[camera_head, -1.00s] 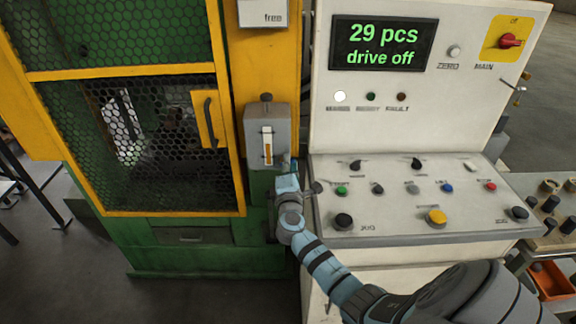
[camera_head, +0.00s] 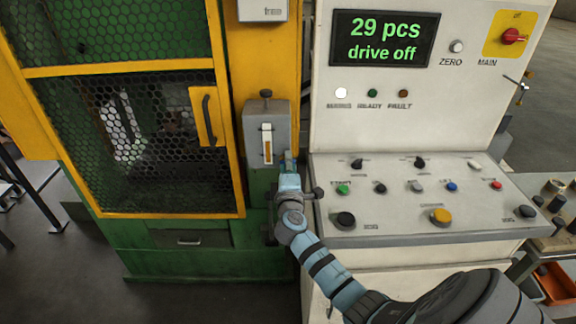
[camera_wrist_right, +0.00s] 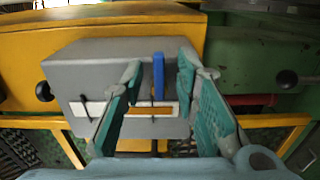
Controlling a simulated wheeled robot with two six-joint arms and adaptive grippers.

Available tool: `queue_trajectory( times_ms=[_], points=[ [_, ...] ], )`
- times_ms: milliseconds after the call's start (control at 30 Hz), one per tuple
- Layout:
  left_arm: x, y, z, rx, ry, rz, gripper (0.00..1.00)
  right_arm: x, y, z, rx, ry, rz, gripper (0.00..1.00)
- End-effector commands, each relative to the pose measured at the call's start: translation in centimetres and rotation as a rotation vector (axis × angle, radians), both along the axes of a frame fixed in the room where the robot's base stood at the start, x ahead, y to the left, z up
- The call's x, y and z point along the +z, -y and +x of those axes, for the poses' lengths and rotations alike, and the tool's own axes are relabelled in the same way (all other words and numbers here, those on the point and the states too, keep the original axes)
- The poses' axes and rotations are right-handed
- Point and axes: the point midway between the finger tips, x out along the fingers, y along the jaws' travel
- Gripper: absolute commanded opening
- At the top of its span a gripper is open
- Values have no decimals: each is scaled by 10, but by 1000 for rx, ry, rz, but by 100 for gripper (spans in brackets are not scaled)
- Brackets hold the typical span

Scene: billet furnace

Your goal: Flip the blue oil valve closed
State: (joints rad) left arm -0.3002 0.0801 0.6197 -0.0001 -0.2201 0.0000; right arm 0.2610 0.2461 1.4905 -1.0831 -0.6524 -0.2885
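In the head view the right gripper (camera_head: 288,163) is at the box's lower right, hiding the lever's area. My left gripper is not in view.
The white control console (camera_head: 420,200) with buttons and knobs stands close to the right of my right gripper. Its display (camera_head: 384,38) reads "29 pcs, drive off". The yellow-framed mesh door (camera_head: 150,140) is to the left.

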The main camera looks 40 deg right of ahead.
Motion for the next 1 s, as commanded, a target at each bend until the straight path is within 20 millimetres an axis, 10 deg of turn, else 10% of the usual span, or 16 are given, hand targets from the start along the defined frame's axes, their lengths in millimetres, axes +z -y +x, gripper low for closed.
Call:
queue_trajectory(
  times_ms=[267,700,1000],
  points=[
    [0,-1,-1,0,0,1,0,0,-2,-3,0,-1,-1,28],
    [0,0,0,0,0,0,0,-1,-65,-84,0,-1,3,28],
    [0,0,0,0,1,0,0,0,-73,-95,0,-1,-1,28]
  ],
)
